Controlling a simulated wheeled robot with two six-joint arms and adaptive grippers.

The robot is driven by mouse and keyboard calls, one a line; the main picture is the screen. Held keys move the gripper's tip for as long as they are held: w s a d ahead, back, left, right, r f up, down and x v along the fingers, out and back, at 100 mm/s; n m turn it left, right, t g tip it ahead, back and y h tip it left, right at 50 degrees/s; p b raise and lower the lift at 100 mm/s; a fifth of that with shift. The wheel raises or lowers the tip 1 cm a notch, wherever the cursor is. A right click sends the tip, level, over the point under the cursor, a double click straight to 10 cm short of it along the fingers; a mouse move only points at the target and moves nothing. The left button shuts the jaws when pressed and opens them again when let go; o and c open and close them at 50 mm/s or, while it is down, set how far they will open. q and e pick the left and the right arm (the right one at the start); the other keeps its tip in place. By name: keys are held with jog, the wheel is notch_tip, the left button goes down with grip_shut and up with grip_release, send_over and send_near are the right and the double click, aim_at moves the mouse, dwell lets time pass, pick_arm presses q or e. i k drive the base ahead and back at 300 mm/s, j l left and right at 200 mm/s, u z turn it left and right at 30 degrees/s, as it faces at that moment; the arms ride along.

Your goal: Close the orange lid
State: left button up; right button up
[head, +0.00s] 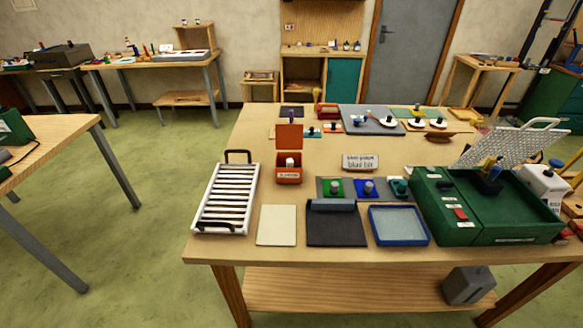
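A small orange box (289,175) stands on the main table, left of the middle, with a pale label on its front. Its orange lid (289,138) stands open and upright at the back of the box. A small whitish object (290,162) shows in the box opening; what it is, I cannot tell. Neither of my grippers is in the head view.
A white slatted rack with a black handle (227,198) is left of the box. A sign block (360,162) is to its right, and a green machine (478,222) fills the table's right side. A cream sheet (277,225) and blue tray (398,225) lie in front.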

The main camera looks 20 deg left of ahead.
aim_at(289, 136)
jog(key=u, duration=0.65)
jog(key=i+j+u, duration=0.25)
jog(key=j, duration=0.2)
jog(key=j+u, duration=0.3)
jog(key=j, duration=0.15)
jog(key=i+j+u, duration=0.25)
jog(key=j, duration=0.15)
jog(key=i+j+u, duration=0.3)
jog(key=i+j, duration=0.4)
jog(key=i, duration=0.15)
jog(key=i+j+u, duration=0.1)
jog(key=i+j, duration=0.3)
jog(key=i, duration=0.15)
jog(key=i+l+z, duration=0.2)
jog(key=z, duration=0.2)
jog(key=i+z, duration=0.75)
jog(key=i+j+z, duration=0.1)
jog(key=i+z, duration=0.5)
jog(key=z, duration=0.2)
jog(key=i+z, duration=0.25)
jog(key=z, duration=0.25)
jog(key=i+j+z, duration=0.2)
jog(key=z, duration=0.25)
jog(key=i+j+z, duration=0.25)
jog(key=z, duration=0.2)
jog(key=i+j+z, duration=0.2)
jog(key=z, duration=0.3)
jog(key=j, duration=0.05)
